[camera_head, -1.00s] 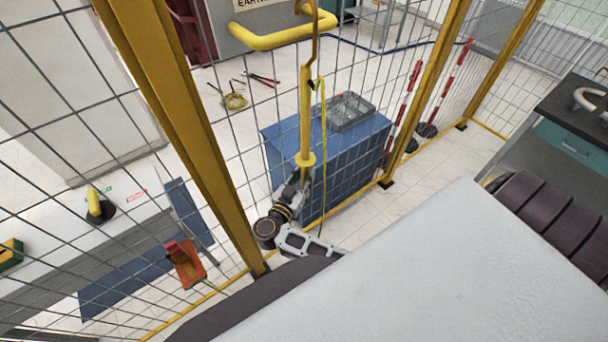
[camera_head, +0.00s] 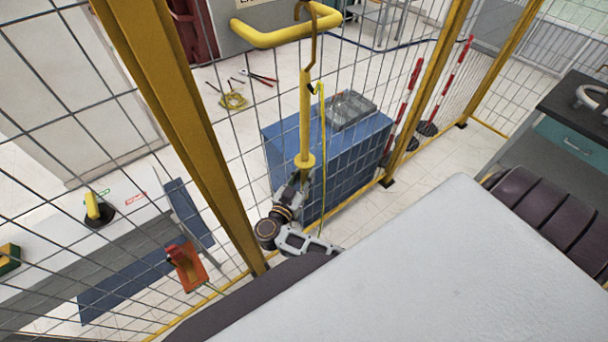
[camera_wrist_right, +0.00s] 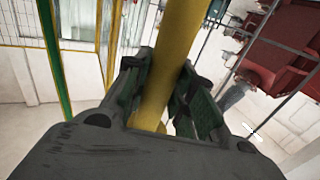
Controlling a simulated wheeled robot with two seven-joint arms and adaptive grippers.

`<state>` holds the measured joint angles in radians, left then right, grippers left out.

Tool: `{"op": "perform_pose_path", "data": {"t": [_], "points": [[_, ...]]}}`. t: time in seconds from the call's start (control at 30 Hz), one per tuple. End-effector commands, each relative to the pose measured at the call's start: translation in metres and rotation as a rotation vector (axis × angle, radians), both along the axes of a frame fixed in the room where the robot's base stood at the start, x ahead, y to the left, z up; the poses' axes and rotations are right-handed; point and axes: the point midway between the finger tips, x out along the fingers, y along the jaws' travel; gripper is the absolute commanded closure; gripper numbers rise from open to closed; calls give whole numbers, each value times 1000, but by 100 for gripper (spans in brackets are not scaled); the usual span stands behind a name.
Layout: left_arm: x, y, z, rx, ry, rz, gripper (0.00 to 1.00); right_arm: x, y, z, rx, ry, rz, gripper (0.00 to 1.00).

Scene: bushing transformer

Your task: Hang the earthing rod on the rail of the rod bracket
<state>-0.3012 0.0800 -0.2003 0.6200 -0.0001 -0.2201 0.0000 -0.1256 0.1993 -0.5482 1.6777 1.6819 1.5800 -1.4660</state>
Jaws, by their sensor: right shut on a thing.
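The earthing rod (camera_head: 306,115) is a yellow pole with a round collar and a thin brown hook (camera_head: 312,48) at its top. It stands nearly upright. My right gripper (camera_head: 302,184) is shut on it just below the collar; the right wrist view shows the yellow shaft (camera_wrist_right: 176,65) between the fingers. The rod bracket's thick yellow rail (camera_head: 275,39) is at the top of the head view. The hook overlaps the rail in the picture, with its bend near the top edge; I cannot tell whether they touch. My left gripper is out of view.
A wire mesh fence with yellow posts (camera_head: 172,120) crosses the view. A blue cabinet (camera_head: 350,165) carrying a grey tray (camera_head: 350,108) stands behind the rod. Red-white poles (camera_head: 404,108) stand right of it. A yellow-green cable hangs beside the rod.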

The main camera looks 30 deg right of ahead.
Motion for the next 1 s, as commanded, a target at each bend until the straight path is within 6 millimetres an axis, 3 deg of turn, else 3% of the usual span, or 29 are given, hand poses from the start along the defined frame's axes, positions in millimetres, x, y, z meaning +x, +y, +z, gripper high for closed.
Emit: {"op": "perform_pose_path", "data": {"t": [0.5,0.97,1.0], "points": [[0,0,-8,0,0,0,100,0,-2,-20,-1,-2,2,100],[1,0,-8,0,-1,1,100,1,-2,-22,-1,-2,3,100],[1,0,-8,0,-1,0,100,1,-2,-22,-1,-2,3,70]]}}
